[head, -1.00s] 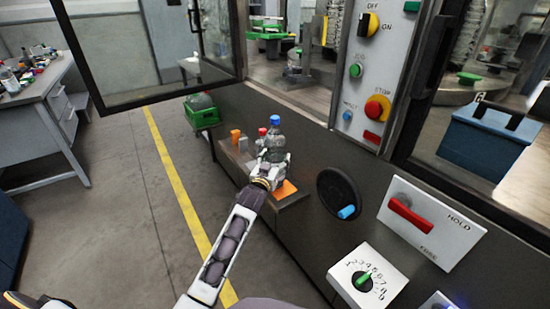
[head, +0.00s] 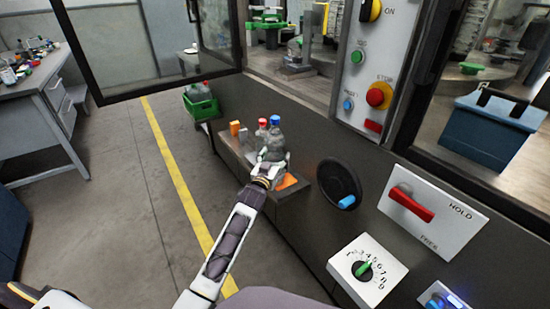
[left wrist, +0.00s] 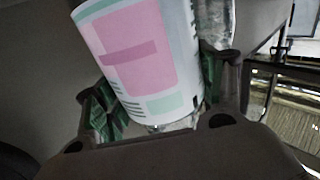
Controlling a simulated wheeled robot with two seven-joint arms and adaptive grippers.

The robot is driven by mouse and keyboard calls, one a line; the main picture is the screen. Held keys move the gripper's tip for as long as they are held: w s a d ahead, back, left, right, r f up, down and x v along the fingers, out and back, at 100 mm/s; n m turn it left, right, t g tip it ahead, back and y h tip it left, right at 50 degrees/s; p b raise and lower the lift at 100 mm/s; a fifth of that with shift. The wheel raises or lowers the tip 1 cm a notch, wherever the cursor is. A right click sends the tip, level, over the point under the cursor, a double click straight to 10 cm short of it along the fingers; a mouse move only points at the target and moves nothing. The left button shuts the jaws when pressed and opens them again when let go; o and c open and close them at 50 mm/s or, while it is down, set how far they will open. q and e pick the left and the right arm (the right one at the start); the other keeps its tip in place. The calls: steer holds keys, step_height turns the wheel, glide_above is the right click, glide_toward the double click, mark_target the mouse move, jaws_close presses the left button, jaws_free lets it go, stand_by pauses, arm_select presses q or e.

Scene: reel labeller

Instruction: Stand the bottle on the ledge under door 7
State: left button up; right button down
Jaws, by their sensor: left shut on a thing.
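A clear bottle with a blue cap (head: 275,121) is held by my left gripper (head: 271,166) over the ledge (head: 238,160), near its front end. It looks roughly upright. Whether its base touches the ledge is hidden behind the gripper. In the left wrist view the bottle's pink and white label (left wrist: 140,55) fills the space between the green-padded fingers (left wrist: 155,95), which are closed on its sides. The open framed door (head: 150,45) is at upper left. I can read no number 7 on a door. My right gripper is out of view.
A red-capped bottle (head: 262,123) stands close behind the held one. An orange block (head: 235,128) and an orange patch (head: 286,181) are on the ledge. A round dark knob (head: 336,182) and a dial plate (head: 370,278) are to the right. A green crate (head: 203,107) is beyond.

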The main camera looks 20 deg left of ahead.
arm_select(q)
steer(key=shift+r, duration=0.2)
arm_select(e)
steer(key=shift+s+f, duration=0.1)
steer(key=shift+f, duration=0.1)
arm_select(q)
steer(key=o, duration=1.9)
steer(key=shift+f, duration=0.25)
steer(key=shift+s+r, duration=0.1)
steer(key=shift+s, duration=0.35)
steer(key=shift+s+p, duration=0.3)
steer(key=shift+s, duration=0.65)
steer(key=s+p, duration=0.1)
steer(key=s, duration=0.8)
steer(key=shift+s+p, duration=0.15)
steer(key=shift+p, duration=0.15)
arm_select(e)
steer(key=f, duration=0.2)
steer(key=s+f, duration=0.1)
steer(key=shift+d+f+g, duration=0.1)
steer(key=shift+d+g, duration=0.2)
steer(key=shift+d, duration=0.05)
